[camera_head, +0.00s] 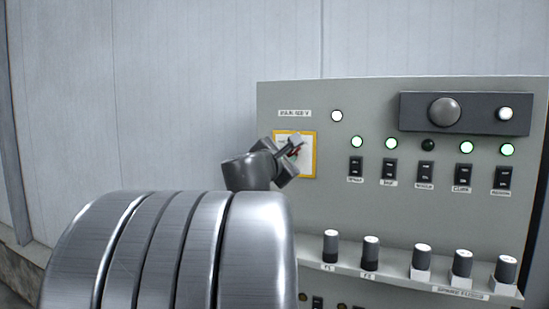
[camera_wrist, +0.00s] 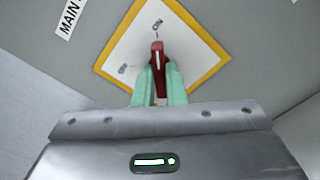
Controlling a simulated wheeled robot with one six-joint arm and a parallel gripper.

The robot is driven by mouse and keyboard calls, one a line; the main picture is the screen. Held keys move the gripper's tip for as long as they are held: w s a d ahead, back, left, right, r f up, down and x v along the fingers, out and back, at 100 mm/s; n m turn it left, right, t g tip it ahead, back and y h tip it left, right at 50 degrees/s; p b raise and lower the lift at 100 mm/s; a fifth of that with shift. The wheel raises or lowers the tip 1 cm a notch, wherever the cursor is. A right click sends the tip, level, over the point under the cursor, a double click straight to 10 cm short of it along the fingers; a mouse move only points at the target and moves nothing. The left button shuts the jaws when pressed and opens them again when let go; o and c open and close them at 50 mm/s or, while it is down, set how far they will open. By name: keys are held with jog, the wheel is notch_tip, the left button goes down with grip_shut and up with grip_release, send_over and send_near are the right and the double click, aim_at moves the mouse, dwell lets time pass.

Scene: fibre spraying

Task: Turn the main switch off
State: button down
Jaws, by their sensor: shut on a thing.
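The main switch is a red handle (camera_wrist: 157,62) on a white plate with a yellow border (camera_wrist: 215,64). The plate also shows in the head view (camera_head: 314,156), below a "MAIN" label at the panel's upper left. My gripper (camera_wrist: 158,85) has its pale green fingers on both sides of the red handle and is shut on it. In the head view my gripper (camera_head: 292,152) reaches the plate from the left and hides most of the handle. In the wrist view the panel looks tilted.
The grey control panel (camera_head: 375,215) carries a lit lamp (camera_head: 337,116) above the plate. To the right are a row of black switches (camera_head: 390,170) under lamps, most of them lit green, and a large grey knob (camera_head: 445,111). Several knobs (camera_head: 371,253) stick out below. A bare wall is left.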

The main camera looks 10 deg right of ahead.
jog(key=shift+d+n+p, duration=0.15)
jog(key=shift+n+p, duration=1.95)
jog(key=shift+n, duration=6.8)
jog(key=c, duration=1.5)
grip_release()
jog(key=shift+s, duration=0.1)
